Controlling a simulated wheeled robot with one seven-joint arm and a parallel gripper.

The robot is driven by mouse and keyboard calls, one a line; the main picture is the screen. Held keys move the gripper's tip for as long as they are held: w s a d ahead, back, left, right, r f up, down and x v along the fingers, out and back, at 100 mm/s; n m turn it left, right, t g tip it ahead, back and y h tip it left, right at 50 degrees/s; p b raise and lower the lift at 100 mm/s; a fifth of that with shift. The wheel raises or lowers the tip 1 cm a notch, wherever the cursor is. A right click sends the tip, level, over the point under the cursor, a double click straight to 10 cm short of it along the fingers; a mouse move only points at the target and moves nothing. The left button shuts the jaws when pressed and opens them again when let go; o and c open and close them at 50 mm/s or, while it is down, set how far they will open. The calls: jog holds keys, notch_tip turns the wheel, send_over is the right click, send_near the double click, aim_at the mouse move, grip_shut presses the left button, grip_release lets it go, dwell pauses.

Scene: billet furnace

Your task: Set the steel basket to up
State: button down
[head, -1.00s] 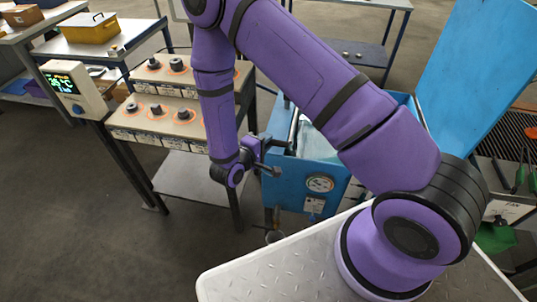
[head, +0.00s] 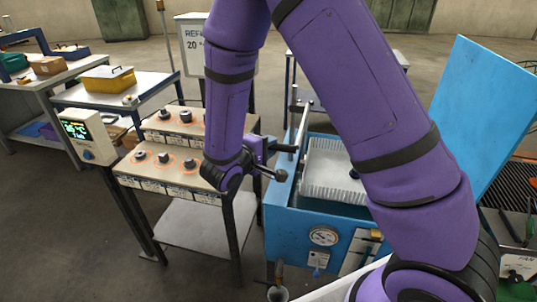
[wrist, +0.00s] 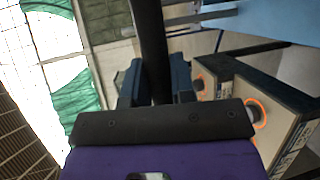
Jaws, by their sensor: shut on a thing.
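The steel basket (head: 328,170) is a pale ribbed box inside the opening of the blue tank (head: 288,222), partly hidden behind my arm. Its top shows near the tank's rim. My gripper (head: 268,157) is at the tank's left side, by the upper rim. A short bar with a black knob sticks out beside it. In the wrist view my gripper (wrist: 154,85) is shut on a dark lever bar (wrist: 150,40), which runs between its two fingers. The lever's join to the basket cannot be seen.
The tank's blue lid (head: 480,110) stands open at the right. A stepped rack (head: 222,190) with dark round pieces stands left of my gripper, close by. A display box (head: 85,135) is farther left. A grey pole (head: 303,120) rises at the tank's left edge.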

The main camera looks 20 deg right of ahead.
jog(key=shift+w+r, duration=0.1)
jog(key=shift+r, duration=0.2)
jog(key=c, duration=1)
grip_release()
jog(key=v, duration=1.1)
jog(key=shift+d, duration=0.1)
